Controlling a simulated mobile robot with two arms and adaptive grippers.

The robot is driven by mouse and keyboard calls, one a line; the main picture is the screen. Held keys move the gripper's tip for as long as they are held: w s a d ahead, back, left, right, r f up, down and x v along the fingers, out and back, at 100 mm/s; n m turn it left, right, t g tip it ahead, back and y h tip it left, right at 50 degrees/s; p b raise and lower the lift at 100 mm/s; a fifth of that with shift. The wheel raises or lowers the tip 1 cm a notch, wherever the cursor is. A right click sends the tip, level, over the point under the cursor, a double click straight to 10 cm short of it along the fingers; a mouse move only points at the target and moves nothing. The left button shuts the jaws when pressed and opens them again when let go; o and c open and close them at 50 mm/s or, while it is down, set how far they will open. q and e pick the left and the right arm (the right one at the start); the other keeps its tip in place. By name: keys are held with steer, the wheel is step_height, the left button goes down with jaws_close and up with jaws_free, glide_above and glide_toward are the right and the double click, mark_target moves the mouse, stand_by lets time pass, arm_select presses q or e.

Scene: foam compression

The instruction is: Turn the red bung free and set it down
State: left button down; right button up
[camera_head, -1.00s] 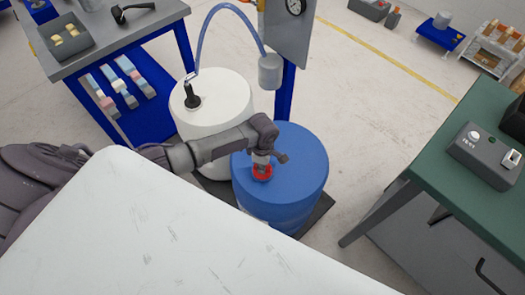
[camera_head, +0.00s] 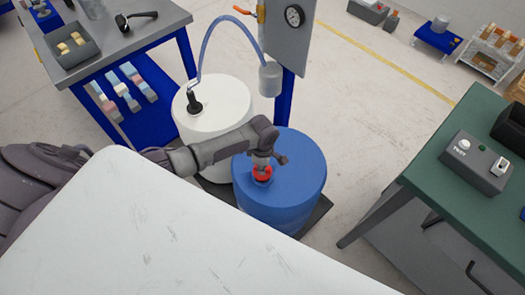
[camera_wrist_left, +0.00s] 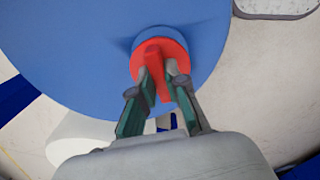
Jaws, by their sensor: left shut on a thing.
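The red bung (camera_head: 262,172) is at the top of the blue drum (camera_head: 300,160). In the left wrist view the bung (camera_wrist_left: 152,50) shows a round red head with an upright grip bar, against the blue drum top (camera_wrist_left: 75,50). My left gripper (camera_head: 262,164) reaches down over it from the left. In the left wrist view its two fingers (camera_wrist_left: 160,88) are shut on the bung's bar, one on each side. I cannot tell whether the bung is still seated in the drum or lifted a little. My right gripper is not in view.
A white drum (camera_head: 225,105) with a hose fitting (camera_head: 194,103) stands beside the blue drum. A panel with a gauge (camera_head: 293,16) rises behind. A grey workbench (camera_head: 160,35) is at the back left, a green-topped bench (camera_head: 440,185) at the right.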

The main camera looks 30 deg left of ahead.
arm_select(q)
steer(key=shift+r+p, duration=0.5)
steer(key=shift+r, duration=0.05)
steer(key=shift+f, duration=0.1)
steer(key=shift+w+d+b, duration=0.2)
steer(key=shift+w+b, duration=0.15)
steer(key=shift+w, duration=0.1)
steer(key=w+d+b, duration=0.1)
steer(key=w+b, duration=0.2)
steer(key=w, duration=0.1)
steer(key=w+d+b, duration=0.2)
steer(key=w+b, duration=0.1)
steer(key=w, duration=0.1)
steer(key=w+d+b, duration=0.1)
steer(key=w+b, duration=0.3)
steer(key=shift+w+d+f, duration=0.25)
steer(key=shift+w+f, duration=0.05)
steer(key=shift+w, duration=0.1)
steer(key=shift+w+d+r+b, duration=0.1)
steer(key=shift+w+b, duration=0.2)
steer(key=shift+b, duration=0.05)
steer(key=shift+w+r, duration=0.15)
steer(key=shift+r, duration=0.1)
